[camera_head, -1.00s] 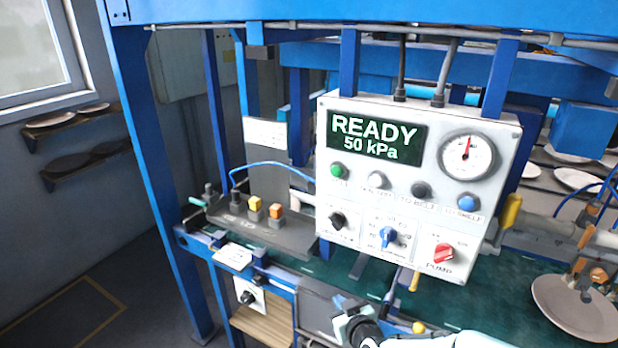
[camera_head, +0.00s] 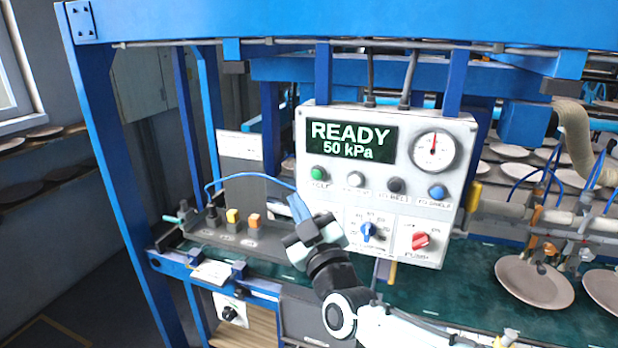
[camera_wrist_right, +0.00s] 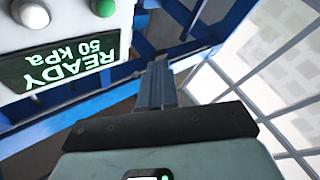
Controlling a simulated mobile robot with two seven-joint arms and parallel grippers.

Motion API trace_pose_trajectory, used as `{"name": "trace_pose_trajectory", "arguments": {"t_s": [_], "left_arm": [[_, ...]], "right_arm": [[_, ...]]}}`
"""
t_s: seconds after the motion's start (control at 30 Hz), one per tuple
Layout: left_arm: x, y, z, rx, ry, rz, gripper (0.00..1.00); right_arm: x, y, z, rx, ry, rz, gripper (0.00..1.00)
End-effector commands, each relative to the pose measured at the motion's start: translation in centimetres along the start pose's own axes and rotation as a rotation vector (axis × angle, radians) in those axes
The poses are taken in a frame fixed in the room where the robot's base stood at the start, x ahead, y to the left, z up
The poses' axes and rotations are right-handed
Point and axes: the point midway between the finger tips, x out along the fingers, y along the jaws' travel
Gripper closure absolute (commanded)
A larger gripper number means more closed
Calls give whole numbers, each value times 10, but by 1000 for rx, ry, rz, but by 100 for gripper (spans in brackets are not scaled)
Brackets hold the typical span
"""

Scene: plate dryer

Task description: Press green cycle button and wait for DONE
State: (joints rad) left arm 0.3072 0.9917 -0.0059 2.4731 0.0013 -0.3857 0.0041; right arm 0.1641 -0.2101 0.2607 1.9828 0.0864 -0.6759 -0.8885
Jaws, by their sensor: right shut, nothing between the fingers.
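The white control panel (camera_head: 285,120) hangs from the blue frame, with a dark display (camera_head: 348,142) reading READY and 50 kPa. The green cycle button (camera_head: 318,174) is at the left of the button row, under the display. It also shows in the right wrist view (camera_wrist_right: 103,7), where the display (camera_wrist_right: 62,62) appears upside down. My right gripper (camera_head: 298,207) is shut and empty, with its fingers pointing up in front of the panel's lower left part. Its tips are a little below and left of the green button, apart from it in the picture. My left gripper is not in view.
White, dark and blue buttons (camera_head: 437,192) share the row. Below are a blue knob (camera_head: 369,231) and a red pump knob (camera_head: 420,240). Small yellow and orange switches (camera_head: 253,220) stand on a box at the left.

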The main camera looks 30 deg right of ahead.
Motion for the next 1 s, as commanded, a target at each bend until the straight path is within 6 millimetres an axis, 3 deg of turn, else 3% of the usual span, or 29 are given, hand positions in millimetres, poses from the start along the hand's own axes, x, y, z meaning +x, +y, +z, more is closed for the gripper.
{"name": "trace_pose_trajectory", "arguments": {"t_s": [0.43, 0.83, 1.0], "left_arm": [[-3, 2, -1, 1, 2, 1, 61], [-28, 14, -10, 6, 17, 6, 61], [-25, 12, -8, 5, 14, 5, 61]], "right_arm": [[6, 4, 4, 2, -1, -1, 100], [45, 32, 30, 0, -1, 0, 100], [56, 39, 41, 2, -1, 0, 100]]}}
